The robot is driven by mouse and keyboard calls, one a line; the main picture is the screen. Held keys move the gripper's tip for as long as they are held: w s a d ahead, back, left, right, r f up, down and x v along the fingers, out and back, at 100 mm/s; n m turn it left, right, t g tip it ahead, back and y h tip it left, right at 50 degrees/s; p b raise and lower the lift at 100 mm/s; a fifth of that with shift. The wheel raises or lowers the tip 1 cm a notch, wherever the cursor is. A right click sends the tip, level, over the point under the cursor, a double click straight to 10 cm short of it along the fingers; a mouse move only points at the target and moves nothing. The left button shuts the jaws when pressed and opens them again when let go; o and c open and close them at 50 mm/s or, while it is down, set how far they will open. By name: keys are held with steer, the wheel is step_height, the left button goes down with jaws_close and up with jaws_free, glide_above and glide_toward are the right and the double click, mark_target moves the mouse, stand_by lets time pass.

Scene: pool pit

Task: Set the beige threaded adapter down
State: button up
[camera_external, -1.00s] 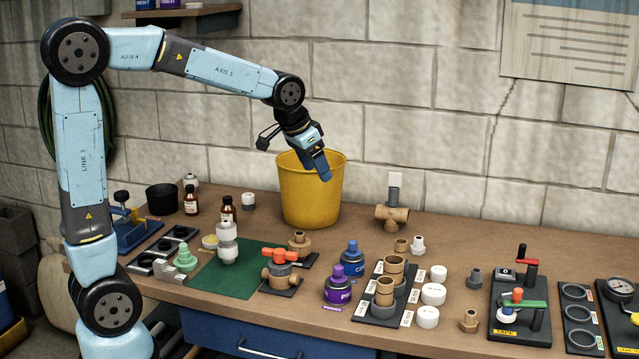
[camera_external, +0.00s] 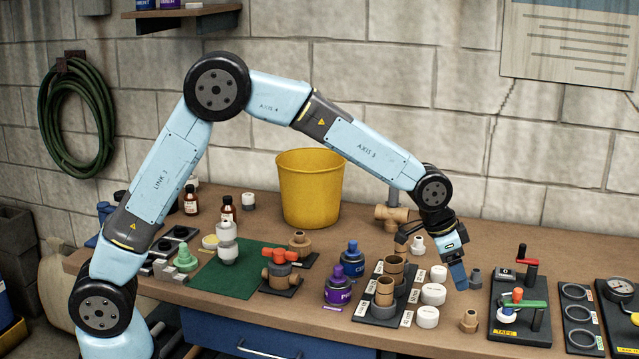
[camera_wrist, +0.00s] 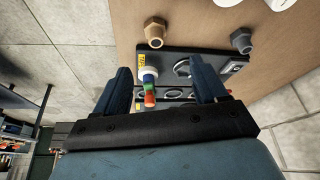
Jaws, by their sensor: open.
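A beige threaded adapter (camera_external: 469,321) stands on the bench top at the front right, between the white caps and the black valve board. It also shows in the wrist view (camera_wrist: 155,32), beyond my fingertips. My gripper (camera_external: 430,258) is open, with nothing visible between its fingers. It hangs above the bench near the grey fitting, behind the adapter and apart from it. In the wrist view, my two dark blue fingers (camera_wrist: 162,88) are spread wide.
The grey fitting (camera_external: 475,278) stands near my gripper. Brown pipe sockets (camera_external: 394,268) and white caps (camera_external: 427,317) are to the left. The valve board (camera_external: 520,333) with red and green handles is to the right. A yellow bucket (camera_external: 309,188) stands at the back.

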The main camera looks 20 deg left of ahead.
mark_target(471, 312)
steer(key=x, duration=0.7)
steer(key=shift+d+f, duration=0.1)
steer(key=shift+f, duration=0.3)
steer(key=shift+s+x, duration=0.1)
steer(key=shift+x, duration=1.25)
steer(key=shift+s+x, duration=0.15)
steer(key=shift+x, duration=1.15)
steer(key=shift+d, duration=0.1)
steer(key=shift+c, duration=0.5)
steer(key=c, duration=1.1)
steer(key=shift+r, duration=0.1)
steer(key=shift+c, duration=0.2)
